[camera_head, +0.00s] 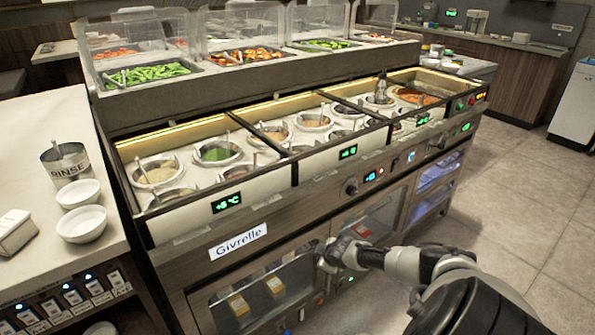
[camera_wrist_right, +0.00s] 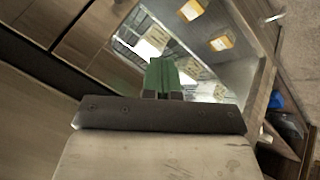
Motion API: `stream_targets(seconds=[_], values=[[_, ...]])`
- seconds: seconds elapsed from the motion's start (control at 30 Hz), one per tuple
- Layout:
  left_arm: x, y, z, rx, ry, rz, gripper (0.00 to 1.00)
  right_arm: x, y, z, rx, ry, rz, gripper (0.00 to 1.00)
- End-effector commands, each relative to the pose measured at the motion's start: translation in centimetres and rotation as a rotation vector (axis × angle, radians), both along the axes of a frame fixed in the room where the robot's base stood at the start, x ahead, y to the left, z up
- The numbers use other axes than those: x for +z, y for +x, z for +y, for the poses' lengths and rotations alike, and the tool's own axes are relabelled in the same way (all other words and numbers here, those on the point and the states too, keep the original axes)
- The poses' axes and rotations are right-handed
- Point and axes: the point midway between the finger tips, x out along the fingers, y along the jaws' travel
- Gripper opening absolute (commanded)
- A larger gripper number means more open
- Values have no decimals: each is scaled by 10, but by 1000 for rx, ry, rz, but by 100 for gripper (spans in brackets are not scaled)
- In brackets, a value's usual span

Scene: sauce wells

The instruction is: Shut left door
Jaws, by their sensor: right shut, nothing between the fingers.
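The left door (camera_head: 222,309) is the glazed lower door under the Givrelle label on the front of the sauce-well counter. Yellow boxes show behind its glass. I cannot tell from here whether it stands slightly ajar. My right gripper (camera_head: 329,256) is at the right upper part of this door, close to its edge. Contact is not clear. In the right wrist view, the green fingertips (camera_wrist_right: 161,78) are together with nothing between them. They point at the glazed front, where yellow-orange boxes (camera_wrist_right: 221,43) show. My left gripper is not in view.
The counter's sauce wells (camera_head: 215,154) and temperature displays are above the doors. Another glazed door with a red item (camera_head: 361,231) is to the right. A pale worktop (camera_head: 105,237) with white bowls and a RINSE pot (camera_head: 66,164) stands at the left. Tiled floor (camera_head: 530,215) is clear at the right.

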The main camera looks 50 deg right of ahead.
Motion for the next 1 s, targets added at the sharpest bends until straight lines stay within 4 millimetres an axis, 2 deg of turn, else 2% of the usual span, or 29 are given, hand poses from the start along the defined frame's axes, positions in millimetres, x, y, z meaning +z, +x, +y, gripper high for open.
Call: stream_targets(seconds=[0.03, 0.13, 0.33, 0.5, 0.87, 0.93, 1.0], values=[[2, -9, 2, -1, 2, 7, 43, 2, -2, 1, 0, 1, 0, 0], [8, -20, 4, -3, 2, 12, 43, 27, -17, -8, 4, -5, 3, 0], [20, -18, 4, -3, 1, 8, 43, 59, -40, -20, 4, -4, 3, 0], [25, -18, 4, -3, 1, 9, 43, 75, -51, -26, 3, -2, 2, 0], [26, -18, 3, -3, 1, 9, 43, 79, -54, -27, 1, 0, 1, 0], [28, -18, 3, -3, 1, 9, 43, 74, -57, -25, -4, 5, 3, 0], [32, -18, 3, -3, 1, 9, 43, 59, -65, -18, -16, 17, 12, 0]])
